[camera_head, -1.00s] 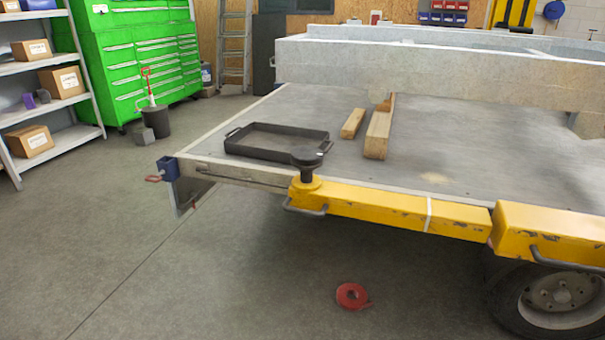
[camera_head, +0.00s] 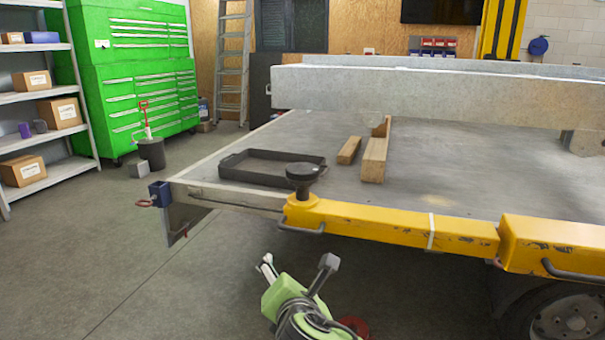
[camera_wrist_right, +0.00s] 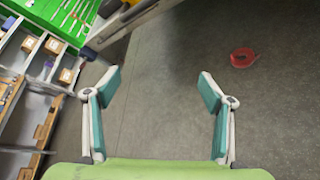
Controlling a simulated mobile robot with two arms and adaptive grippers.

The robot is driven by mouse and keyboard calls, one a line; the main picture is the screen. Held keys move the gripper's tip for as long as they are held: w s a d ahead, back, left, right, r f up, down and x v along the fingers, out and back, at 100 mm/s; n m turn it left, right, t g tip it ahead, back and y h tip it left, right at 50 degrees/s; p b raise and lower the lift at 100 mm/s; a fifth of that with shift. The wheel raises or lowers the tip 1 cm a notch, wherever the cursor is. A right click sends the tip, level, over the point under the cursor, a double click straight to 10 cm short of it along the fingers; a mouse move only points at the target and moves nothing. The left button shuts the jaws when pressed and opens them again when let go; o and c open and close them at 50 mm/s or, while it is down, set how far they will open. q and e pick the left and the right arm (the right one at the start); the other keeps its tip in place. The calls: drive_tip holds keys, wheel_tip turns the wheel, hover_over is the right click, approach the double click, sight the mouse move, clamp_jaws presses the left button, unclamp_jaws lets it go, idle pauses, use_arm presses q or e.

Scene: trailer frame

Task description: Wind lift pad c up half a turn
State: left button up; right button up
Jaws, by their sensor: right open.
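A black round lift pad (camera_head: 306,171) stands upright on a short stem at the left end of a yellow swing arm (camera_head: 370,218), beside the trailer bed's front corner. No letter is readable on it. My right gripper (camera_head: 298,264) is open and empty below the yellow arm, apart from the pad and pointing up. In the right wrist view my right gripper (camera_wrist_right: 160,88) shows its two fingers spread wide with nothing between them; the pad is not seen there. My left gripper is not in view.
A black tray (camera_head: 232,174) and wooden blocks (camera_head: 374,160) lie on the trailer bed (camera_head: 450,150). A dark handle (camera_head: 302,229) sticks out below the arm's end. A red strap roll (camera_wrist_right: 242,58) lies on the floor.

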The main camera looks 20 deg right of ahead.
drive_tip(key=w+d+r+n+t+h, duration=0.2)
drive_tip(key=w+r+n, duration=0.1)
drive_tip(key=r, duration=0.5)
drive_tip(key=w+d+r+n+t+h, duration=0.1)
drive_tip(key=w+d+r+n+t, duration=0.2)
drive_tip(key=r, duration=0.4)
drive_tip(key=n+g+b, duration=0.1)
approach(303, 168)
drive_tip(key=shift+w+d+f, duration=0.25)
drive_tip(key=shift+w+f, duration=0.3)
drive_tip(key=shift+w, duration=0.3)
drive_tip(key=b+x, duration=0.1)
drive_tip(key=x, duration=0.5)
drive_tip(key=shift+w+d, duration=0.1)
drive_tip(key=shift+w, duration=0.25)
drive_tip(key=shift+w+d, duration=0.2)
drive_tip(key=shift+w, duration=0.45)
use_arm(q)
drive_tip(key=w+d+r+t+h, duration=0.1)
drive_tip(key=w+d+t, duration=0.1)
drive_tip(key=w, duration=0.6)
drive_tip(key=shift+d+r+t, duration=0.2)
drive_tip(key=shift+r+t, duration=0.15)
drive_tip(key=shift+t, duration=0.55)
use_arm(e)
drive_tip(key=c, duration=1.1)
